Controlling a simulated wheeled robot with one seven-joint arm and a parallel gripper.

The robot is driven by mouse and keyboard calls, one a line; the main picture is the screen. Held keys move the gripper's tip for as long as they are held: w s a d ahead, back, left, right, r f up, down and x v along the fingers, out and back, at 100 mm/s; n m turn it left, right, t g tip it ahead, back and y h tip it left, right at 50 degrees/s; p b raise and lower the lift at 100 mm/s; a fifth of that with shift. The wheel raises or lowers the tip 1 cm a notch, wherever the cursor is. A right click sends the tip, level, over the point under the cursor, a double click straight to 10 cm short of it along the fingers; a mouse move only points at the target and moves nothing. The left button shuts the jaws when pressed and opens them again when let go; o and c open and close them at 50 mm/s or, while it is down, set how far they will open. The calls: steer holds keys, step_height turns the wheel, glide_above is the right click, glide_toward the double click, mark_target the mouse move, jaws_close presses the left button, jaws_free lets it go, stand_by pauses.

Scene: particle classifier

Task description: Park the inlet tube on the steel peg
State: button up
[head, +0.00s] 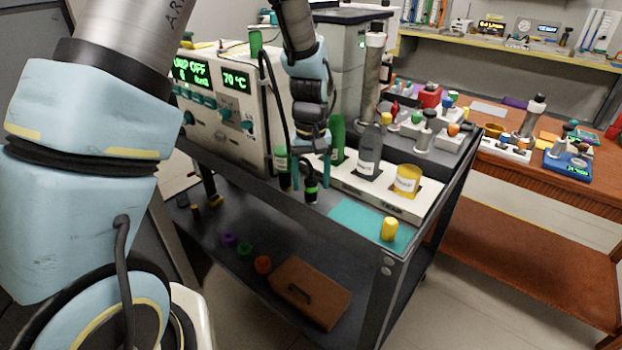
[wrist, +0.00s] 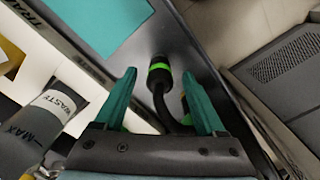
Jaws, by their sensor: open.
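The inlet tube is a black hose (head: 266,62) that arches from the top of the pump box and ends in a black fitting with a bright green band (head: 310,186). The fitting (wrist: 159,68) also shows in the wrist view, with its hose curving back toward my palm. My gripper (head: 311,186) points down at the cart's near edge. In the wrist view its teal fingers (wrist: 160,74) are open, one on each side of the fitting, with a gap on both sides. I cannot make out the steel peg for sure in either view.
The pump box (head: 232,105) stands left of my gripper. A white rack (head: 350,184) right of it holds a grey waste bottle (head: 369,150) and a yellow-filled jar (head: 407,181). A teal mat (head: 355,222) bears a yellow cylinder (head: 389,229). A brown box (head: 311,292) lies on the lower shelf.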

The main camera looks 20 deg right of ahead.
mark_target(311, 179)
steer(key=shift+r, duration=0.1)
step_height(311, 179, up, 11)
steer(key=b, duration=0.1)
steer(key=shift+f+b, duration=0.2)
steer(key=shift+b, duration=0.15)
stand_by(0.4)
steer(key=s+a+f+n, duration=0.1)
steer(key=s+a, duration=0.1)
steer(key=a, duration=1.3)
steer(key=s+a+f+n+t, duration=0.1)
steer(key=a, duration=1.4)
steer(key=shift+s+f+t, duration=0.3)
steer(key=shift+s, duration=0.1)
